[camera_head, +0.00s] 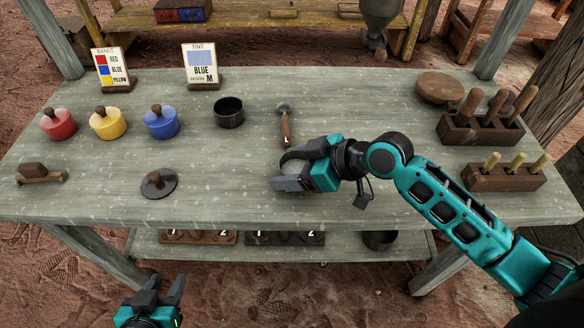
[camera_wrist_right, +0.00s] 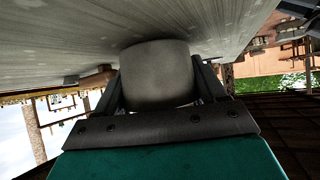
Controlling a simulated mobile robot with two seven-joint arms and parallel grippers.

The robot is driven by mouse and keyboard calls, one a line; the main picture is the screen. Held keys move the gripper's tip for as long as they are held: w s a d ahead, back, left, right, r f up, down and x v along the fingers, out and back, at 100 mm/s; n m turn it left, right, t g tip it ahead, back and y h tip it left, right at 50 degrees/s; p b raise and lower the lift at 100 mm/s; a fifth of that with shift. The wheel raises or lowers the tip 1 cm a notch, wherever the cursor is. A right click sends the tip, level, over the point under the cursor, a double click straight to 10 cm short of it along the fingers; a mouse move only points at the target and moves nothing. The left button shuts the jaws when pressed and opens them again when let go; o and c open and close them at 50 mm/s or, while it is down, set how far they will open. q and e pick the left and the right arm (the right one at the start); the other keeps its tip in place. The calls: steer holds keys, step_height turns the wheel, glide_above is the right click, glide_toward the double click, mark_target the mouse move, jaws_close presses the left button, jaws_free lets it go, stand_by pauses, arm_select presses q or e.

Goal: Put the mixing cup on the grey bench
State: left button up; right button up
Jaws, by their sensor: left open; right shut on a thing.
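The grey bench (camera_head: 250,190) fills the middle of the head view. My right gripper (camera_head: 282,170) is over the bench's front middle part, shut on a pale grey round cup, which I take for the mixing cup (camera_wrist_right: 158,75). In the right wrist view the cup sits between the two fingers, close to the bench top; I cannot tell whether it touches. In the head view the gripper hides most of the cup. My left gripper (camera_head: 165,287) is open and empty, low in front of the bench's left part.
A black cup (camera_head: 229,113), a wooden-handled tool (camera_head: 286,128) and a dark lid (camera_head: 158,184) stand near. Red (camera_head: 58,125), yellow (camera_head: 108,123) and blue (camera_head: 161,122) pots are at left. Wooden racks (camera_head: 505,178) are at right.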

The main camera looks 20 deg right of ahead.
steer(key=shift+f, duration=0.1)
steer(key=shift+f, duration=0.1)
steer(key=o, duration=1.1)
steer(key=shift+d+r, duration=0.1)
steer(key=shift+r, duration=0.1)
steer(key=p+v, duration=0.1)
steer(key=v, duration=1)
steer(key=shift+s+d+r, duration=0.15)
steer(key=shift+s+d, duration=0.05)
steer(key=shift+s, duration=0.1)
